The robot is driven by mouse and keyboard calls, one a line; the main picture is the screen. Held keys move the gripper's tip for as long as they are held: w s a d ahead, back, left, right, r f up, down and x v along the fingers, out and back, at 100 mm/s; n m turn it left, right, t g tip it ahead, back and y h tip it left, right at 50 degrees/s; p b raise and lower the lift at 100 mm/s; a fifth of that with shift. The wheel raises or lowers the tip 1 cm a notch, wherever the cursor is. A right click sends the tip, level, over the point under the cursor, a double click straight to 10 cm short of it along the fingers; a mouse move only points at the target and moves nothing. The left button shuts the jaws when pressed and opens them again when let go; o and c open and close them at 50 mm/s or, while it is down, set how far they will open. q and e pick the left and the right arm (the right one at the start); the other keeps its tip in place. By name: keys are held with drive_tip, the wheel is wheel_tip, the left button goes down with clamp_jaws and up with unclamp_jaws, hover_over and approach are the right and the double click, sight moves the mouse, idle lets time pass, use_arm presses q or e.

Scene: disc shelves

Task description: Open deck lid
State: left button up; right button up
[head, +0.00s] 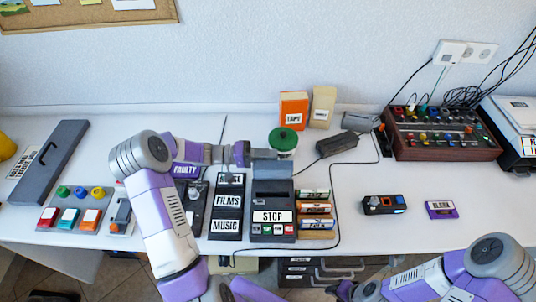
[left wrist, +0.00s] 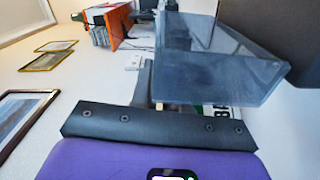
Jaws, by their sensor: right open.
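The deck (head: 272,198) is a dark box in the middle of the table, with a white STOP label and several small buttons on its front. A grey-blue, see-through lid (head: 272,168) is at the deck's back edge; it also fills the upper middle of the left wrist view (left wrist: 215,58). My left gripper (head: 250,153) is at the lid's back left. Its fingers are mostly hidden, and I cannot tell whether they touch the lid or are shut. My right gripper (head: 343,291) is low at the bottom edge, open, away from the deck.
A green round-topped thing (head: 283,139) stands behind the deck. The FILMS and MUSIC rack (head: 228,205) is left of it, labelled cases (head: 315,208) right. A black adapter (head: 338,144) and cable lie behind.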

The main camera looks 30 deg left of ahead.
use_arm(q)
drive_tip(key=o, duration=0.3)
drive_tip(key=shift+f, duration=0.1)
drive_tip(key=p+v, duration=0.1)
drive_tip(key=v, duration=0.6)
drive_tip(key=shift+s+a, duration=0.15)
drive_tip(key=shift+a, duration=0.2)
drive_tip(key=shift+b+v, duration=0.6)
drive_tip(key=shift+v, duration=3.75)
